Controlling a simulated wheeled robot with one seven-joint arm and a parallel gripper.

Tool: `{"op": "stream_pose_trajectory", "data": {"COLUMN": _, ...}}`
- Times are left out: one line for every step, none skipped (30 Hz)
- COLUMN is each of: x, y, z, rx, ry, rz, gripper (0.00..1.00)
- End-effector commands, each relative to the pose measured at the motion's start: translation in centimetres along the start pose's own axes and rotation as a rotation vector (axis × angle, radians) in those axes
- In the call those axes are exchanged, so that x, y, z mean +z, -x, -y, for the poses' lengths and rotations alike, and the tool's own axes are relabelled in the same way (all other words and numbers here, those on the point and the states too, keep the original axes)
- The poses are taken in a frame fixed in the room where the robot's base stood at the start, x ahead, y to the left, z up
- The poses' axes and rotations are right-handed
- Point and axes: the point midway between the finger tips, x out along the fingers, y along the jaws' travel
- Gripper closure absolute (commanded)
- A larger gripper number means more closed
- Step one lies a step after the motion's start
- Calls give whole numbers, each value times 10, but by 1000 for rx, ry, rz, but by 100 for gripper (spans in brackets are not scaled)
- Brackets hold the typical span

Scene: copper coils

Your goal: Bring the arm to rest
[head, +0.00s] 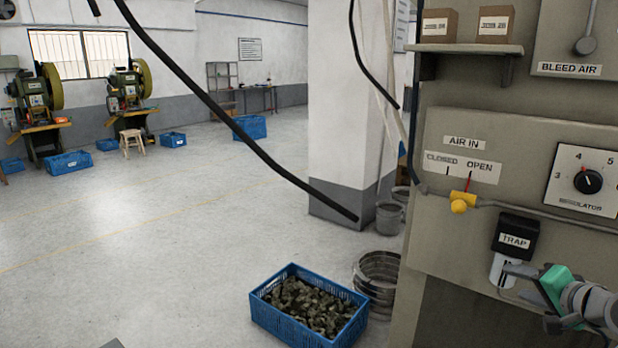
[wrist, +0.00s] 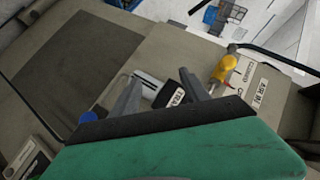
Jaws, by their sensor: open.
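My gripper (head: 528,297) is at the lower right of the head view, with a green body and grey fingers. In the wrist view its two fingers (wrist: 160,82) are spread apart, with nothing held between them. The black-topped TRAP unit (head: 515,238) with a white bowl is on the grey machine panel (head: 455,240), just up and left of the gripper. In the wrist view the TRAP unit (wrist: 172,97) shows beyond the fingers; I cannot tell how large the gap is. The arm behind the gripper runs out of the head view at the right edge.
A regulator knob (head: 588,181) is to the right. A blue crate of dark parts (head: 272,318) and grey buckets (head: 378,280) stand on the floor at left. Open floor lies beyond.

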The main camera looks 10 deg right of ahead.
Motion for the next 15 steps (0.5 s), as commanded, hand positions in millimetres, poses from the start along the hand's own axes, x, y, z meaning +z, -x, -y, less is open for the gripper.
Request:
{"op": "stream_pose_trajectory", "data": {"x": 7, "y": -1, "z": -17, "rx": 48, "ry": 17, "rz": 19, "gripper": 46}}
{"op": "stream_pose_trajectory", "data": {"x": 11, "y": -2, "z": -28, "rx": 80, "ry": 29, "rz": 31, "gripper": 46}}
{"op": "stream_pose_trajectory", "data": {"x": 18, "y": -2, "z": -44, "rx": 124, "ry": 42, "rz": 52, "gripper": 46}}
{"op": "stream_pose_trajectory", "data": {"x": 24, "y": -1, "z": -56, "rx": 157, "ry": 50, "rz": 69, "gripper": 46}}
{"op": "stream_pose_trajectory", "data": {"x": 30, "y": 0, "z": -68, "rx": 191, "ry": 57, "rz": 87, "gripper": 46}}
{"op": "stream_pose_trajectory", "data": {"x": 39, "y": 2, "z": -84, "rx": 236, "ry": 64, "rz": 115, "gripper": 46}}
{"op": "stream_pose_trajectory", "data": {"x": 46, "y": 4, "z": -97, "rx": 271, "ry": 69, "rz": 136, "gripper": 46}}
{"op": "stream_pose_trajectory", "data": {"x": 54, "y": 7, "z": -109, "rx": 308, "ry": 73, "rz": 159, "gripper": 46}}
{"op": "stream_pose_trajectory", "data": {"x": 66, "y": 13, "z": -126, "rx": 358, "ry": 77, "rz": 192, "gripper": 46}}
{"op": "stream_pose_trajectory", "data": {"x": 75, "y": 18, "z": -137, "rx": 396, "ry": 78, "rz": 218, "gripper": 46}}
{"op": "stream_pose_trajectory", "data": {"x": 84, "y": 24, "z": -148, "rx": 433, "ry": 79, "rz": 244, "gripper": 46}}
{"op": "stream_pose_trajectory", "data": {"x": 98, "y": 33, "z": -161, "rx": 482, "ry": 81, "rz": 283, "gripper": 46}}
{"op": "stream_pose_trajectory", "data": {"x": 110, "y": 40, "z": -169, "rx": 518, "ry": 83, "rz": 317, "gripper": 46}}
{"op": "stream_pose_trajectory", "data": {"x": 123, "y": 46, "z": -175, "rx": 552, "ry": 87, "rz": 354, "gripper": 46}}
{"op": "stream_pose_trajectory", "data": {"x": 142, "y": 54, "z": -180, "rx": 597, "ry": 94, "rz": 407, "gripper": 46}}
